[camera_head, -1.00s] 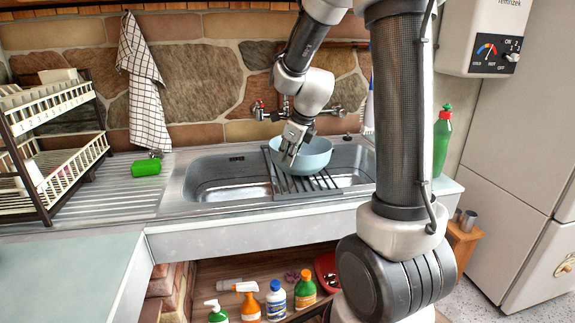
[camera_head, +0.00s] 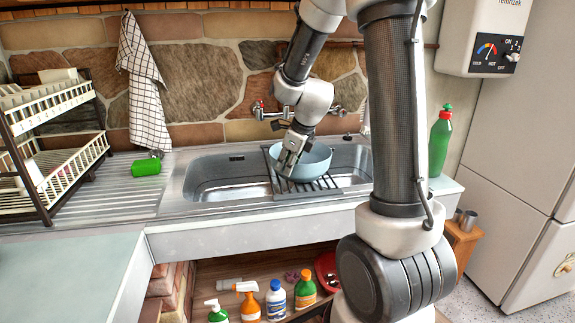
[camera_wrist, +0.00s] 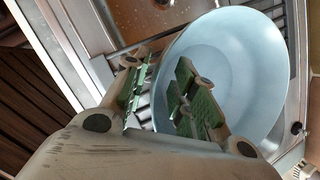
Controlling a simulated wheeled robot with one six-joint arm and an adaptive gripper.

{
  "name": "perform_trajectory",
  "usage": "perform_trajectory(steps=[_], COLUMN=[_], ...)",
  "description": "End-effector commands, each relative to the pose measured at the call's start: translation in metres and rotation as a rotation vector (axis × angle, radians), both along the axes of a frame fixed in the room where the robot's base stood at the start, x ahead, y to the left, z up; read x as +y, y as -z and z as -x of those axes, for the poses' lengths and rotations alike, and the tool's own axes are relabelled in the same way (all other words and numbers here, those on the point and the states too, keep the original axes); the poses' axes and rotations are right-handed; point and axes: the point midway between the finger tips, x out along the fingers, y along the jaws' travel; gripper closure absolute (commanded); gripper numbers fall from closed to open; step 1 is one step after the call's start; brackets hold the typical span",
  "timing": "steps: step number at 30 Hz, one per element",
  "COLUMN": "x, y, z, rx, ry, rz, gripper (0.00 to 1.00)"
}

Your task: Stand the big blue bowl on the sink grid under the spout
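The big blue bowl (camera_head: 314,160) is light blue and stands upright on the dark sink grid (camera_head: 328,184), below the wall tap (camera_head: 285,113). In the wrist view the bowl (camera_wrist: 235,65) fills the middle right. My gripper (camera_head: 288,160) is at the bowl's left rim. In the wrist view my gripper (camera_wrist: 160,95) is open, one finger outside the rim and the other over the inside, with gaps showing between fingers and rim. The spout's end is hidden behind my arm, so I cannot tell how exactly the bowl lines up with it.
The sink basin (camera_head: 215,180) is free left of the grid. A green item (camera_head: 146,167) lies on the drainboard beside a dish rack (camera_head: 60,165). A green bottle (camera_head: 440,142) stands right of the sink. A checked towel (camera_head: 147,95) hangs on the wall.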

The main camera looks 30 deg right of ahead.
Motion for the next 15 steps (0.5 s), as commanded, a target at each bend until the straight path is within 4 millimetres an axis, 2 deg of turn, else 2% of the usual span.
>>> perform_trajectory(steps=[15], x=[-0.011], y=[-0.092], z=[0.040], rx=[-0.005], ry=[0.001], rz=[0.001], gripper=[0.73])
